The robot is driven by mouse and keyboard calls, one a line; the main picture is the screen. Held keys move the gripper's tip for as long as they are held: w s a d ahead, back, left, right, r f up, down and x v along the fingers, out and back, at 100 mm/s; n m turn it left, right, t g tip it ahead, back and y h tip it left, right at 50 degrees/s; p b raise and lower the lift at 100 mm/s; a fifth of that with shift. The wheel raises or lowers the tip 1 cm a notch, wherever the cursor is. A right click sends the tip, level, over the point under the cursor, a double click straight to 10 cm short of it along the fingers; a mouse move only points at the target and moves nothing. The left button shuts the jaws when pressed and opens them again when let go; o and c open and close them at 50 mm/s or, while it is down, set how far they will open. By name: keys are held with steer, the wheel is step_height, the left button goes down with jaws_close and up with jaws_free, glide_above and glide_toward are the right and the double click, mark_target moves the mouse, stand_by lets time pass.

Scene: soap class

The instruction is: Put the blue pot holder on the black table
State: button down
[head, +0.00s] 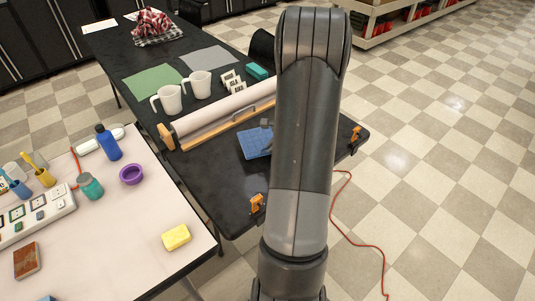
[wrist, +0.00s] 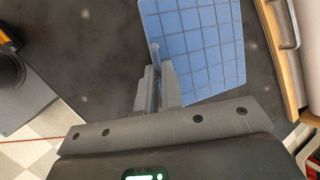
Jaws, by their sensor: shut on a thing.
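The blue pot holder (head: 255,143) is a flat square with a grid pattern. In the head view it is at or just above the black table (head: 205,178), left of my arm and in front of the paper roll. My gripper (wrist: 158,72) is shut on one edge of the pot holder (wrist: 205,45) in the wrist view. The dark tabletop (wrist: 85,55) shows behind it. I cannot tell whether the pot holder touches the table. My arm hides part of the table in the head view.
A paper roll on a wooden holder (head: 215,122) lies across the black table behind the pot holder. White mugs (head: 168,100) stand beyond it. Orange clamps (head: 257,203) grip the table edges. A white table (head: 130,230) with a yellow sponge (head: 176,237) stands at the left.

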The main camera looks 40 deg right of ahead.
mark_target(260, 139)
steer(key=shift+w+a+f, duration=0.35)
steer(key=shift+w+f, duration=0.2)
steer(key=shift+w, duration=0.25)
steer(key=shift+f, duration=0.15)
step_height(260, 139, down, 4)
steer(key=shift+r, duration=0.1)
steer(key=c, duration=1.6)
jaws_free()
